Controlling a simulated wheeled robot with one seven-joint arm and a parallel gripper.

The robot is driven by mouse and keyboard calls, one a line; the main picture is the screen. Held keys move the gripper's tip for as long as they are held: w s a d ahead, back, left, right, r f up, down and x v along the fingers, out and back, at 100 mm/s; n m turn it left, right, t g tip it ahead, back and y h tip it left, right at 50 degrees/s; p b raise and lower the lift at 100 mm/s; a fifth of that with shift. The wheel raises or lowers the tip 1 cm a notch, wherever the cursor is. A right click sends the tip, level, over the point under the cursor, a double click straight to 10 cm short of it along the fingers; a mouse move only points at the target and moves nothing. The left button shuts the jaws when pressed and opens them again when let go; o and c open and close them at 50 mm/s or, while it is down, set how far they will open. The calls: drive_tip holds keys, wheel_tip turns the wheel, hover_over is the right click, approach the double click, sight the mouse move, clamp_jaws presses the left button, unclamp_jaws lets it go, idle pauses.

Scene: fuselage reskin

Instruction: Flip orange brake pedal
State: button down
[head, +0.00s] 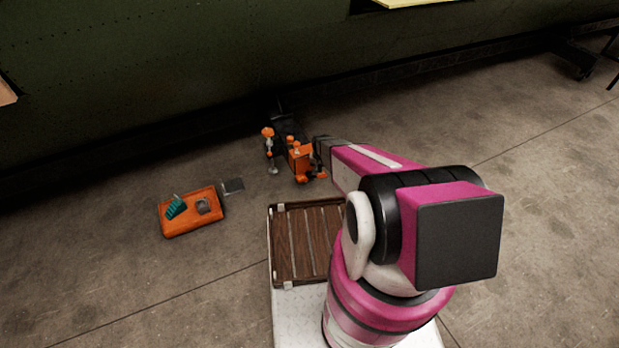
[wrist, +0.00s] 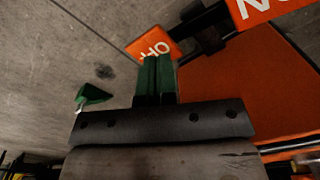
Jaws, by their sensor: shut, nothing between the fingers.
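In the head view an orange and black wheeled unit (head: 300,157) stands on the floor by the dark green wall. My gripper is not clearly visible there, at the far end of my pink arm beside the unit. In the wrist view my gripper (wrist: 156,62) has its two green fingers pressed together and empty. A small orange tab with white letters (wrist: 136,47), which looks like the brake pedal, lies at the fingertips and is partly covered by them. I cannot tell whether they touch.
A large orange panel (wrist: 225,95) and a lettered orange plate (wrist: 262,10) are close on the right in the wrist view. A small green piece (wrist: 93,94) shows at left.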

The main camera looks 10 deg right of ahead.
drive_tip(key=shift+r, duration=2.8)
drive_tip(key=s+r+n, duration=0.1)
drive_tip(key=s+r, duration=0.9)
drive_tip(key=r, duration=0.6)
drive_tip(key=s+r+n, duration=0.1)
drive_tip(key=s+r, duration=1)
drive_tip(key=r, duration=0.5)
drive_tip(key=shift+s, duration=0.2)
